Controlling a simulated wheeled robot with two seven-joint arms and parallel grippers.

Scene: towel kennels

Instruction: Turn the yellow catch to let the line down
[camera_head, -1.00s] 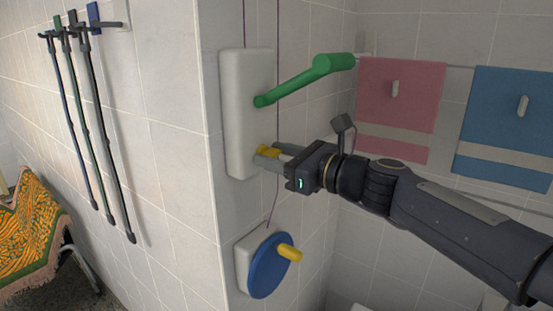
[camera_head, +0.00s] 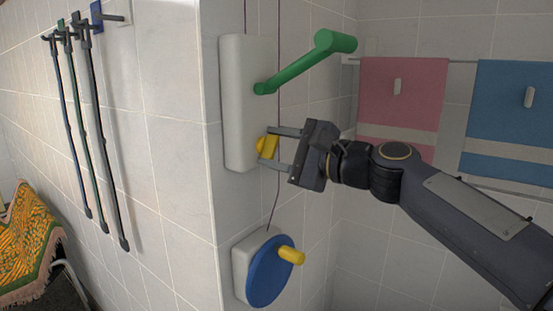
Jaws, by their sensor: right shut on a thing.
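The yellow catch (camera_head: 268,146) sits low on the white wall box (camera_head: 236,110). It is tilted and partly hidden by a finger. My right gripper (camera_head: 275,150) reaches in from the right, shut on the catch, one finger above it and one below. A green lever (camera_head: 300,70) sticks out of the same box, up and to the right. A thin dark line (camera_head: 271,210) runs down past the box to a blue wheel (camera_head: 269,272) with a yellow handle (camera_head: 291,256). My left gripper is not in view.
A pink towel (camera_head: 400,90) and a blue towel (camera_head: 510,110) hang on a rail at the right. Dark straps (camera_head: 96,130) hang from hooks on the left wall. A patterned orange-green cloth (camera_head: 25,250) lies at the lower left.

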